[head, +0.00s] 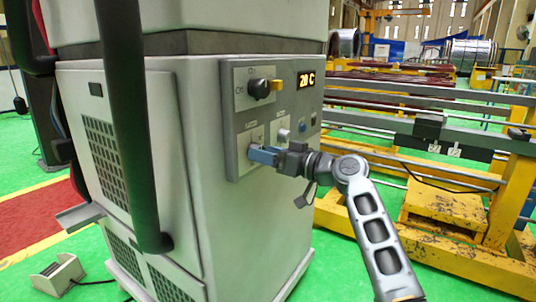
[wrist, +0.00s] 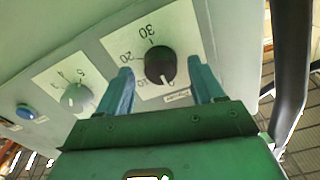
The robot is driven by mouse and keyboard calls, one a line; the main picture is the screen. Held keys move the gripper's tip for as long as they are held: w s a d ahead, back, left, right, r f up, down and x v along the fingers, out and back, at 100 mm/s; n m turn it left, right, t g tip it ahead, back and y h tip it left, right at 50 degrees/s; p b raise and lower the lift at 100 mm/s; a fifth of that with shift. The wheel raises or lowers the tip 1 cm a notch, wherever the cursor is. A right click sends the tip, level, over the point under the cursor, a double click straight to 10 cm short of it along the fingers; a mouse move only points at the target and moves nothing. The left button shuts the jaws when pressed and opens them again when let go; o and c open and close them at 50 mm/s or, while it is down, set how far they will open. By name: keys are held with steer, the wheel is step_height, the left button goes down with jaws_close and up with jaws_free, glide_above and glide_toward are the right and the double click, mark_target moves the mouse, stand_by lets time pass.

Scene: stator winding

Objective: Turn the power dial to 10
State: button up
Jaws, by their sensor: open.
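The black round dial (wrist: 159,64) shows in the wrist view on a white plate (wrist: 118,42) with a scale that includes 20 and 30. A white mark on the dial's lower edge points toward the low end of the scale; its exact reading is hard to tell. My gripper (wrist: 162,86) is open, with one blue finger on each side of the dial and a gap to both sides. In the head view my gripper (head: 262,155) is at the lower left plate of the machine's control panel (head: 232,125), and hides the dial there.
A grey dial (wrist: 76,98) with its own scale is beside the black one, also in the head view (head: 284,135). A blue button (wrist: 25,111) lies further along. Yellow-framed equipment (head: 440,210) stands at right.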

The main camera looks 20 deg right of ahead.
steer(key=shift+c, duration=0.2)
steer(key=c, duration=1)
steer(key=shift+m, duration=0.3)
steer(key=m+p, duration=0.5)
steer(key=m, duration=0.6)
steer(key=shift+r, duration=0.1)
steer(key=o, duration=1)
